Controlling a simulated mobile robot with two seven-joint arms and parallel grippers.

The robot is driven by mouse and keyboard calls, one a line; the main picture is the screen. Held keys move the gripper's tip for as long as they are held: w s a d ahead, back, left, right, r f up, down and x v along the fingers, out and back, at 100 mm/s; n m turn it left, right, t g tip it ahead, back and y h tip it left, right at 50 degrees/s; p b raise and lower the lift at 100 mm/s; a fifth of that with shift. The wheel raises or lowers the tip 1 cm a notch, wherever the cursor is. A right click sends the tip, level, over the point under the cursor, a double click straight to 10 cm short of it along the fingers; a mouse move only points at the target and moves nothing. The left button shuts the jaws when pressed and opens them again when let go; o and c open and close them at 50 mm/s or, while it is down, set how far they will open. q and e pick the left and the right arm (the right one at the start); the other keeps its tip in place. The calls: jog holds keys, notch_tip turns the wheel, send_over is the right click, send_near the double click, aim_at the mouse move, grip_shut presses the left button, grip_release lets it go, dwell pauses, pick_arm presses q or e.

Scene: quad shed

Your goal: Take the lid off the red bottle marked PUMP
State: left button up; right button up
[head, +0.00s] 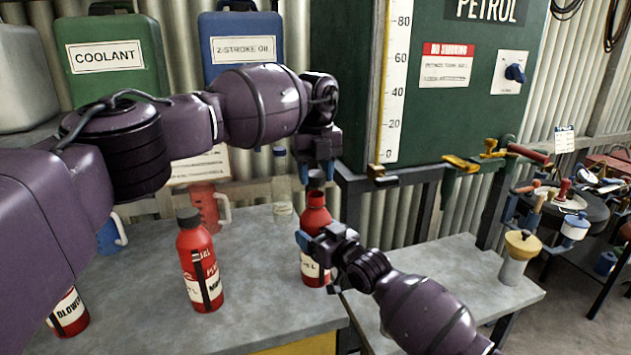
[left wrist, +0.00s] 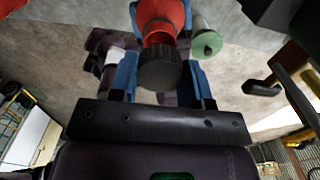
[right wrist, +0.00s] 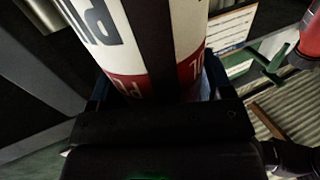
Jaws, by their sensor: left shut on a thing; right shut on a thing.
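A red bottle (head: 315,219) with a white label stands upright at the front right of the grey bench. Its label is mostly covered in the head view; in the right wrist view large dark letters show on the bottle (right wrist: 183,35), only partly readable. My right gripper (head: 318,243) is shut around the bottle's body. My left gripper (head: 317,168) is above the bottle, shut on its dark lid (head: 316,178). The lid (left wrist: 161,69) sits between the blue fingers in the left wrist view. The lid appears raised just above the bottle's red neck, in line with it.
Another red bottle (head: 200,262) with a black lid stands to the left, and a third (head: 69,313) is partly behind my left arm. A red jug (head: 205,205) and a clear bottle (head: 283,197) stand behind. The petrol tank (head: 440,110) rises at the back right.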

jog(key=o, duration=1.7)
jog(key=shift+o, duration=0.2)
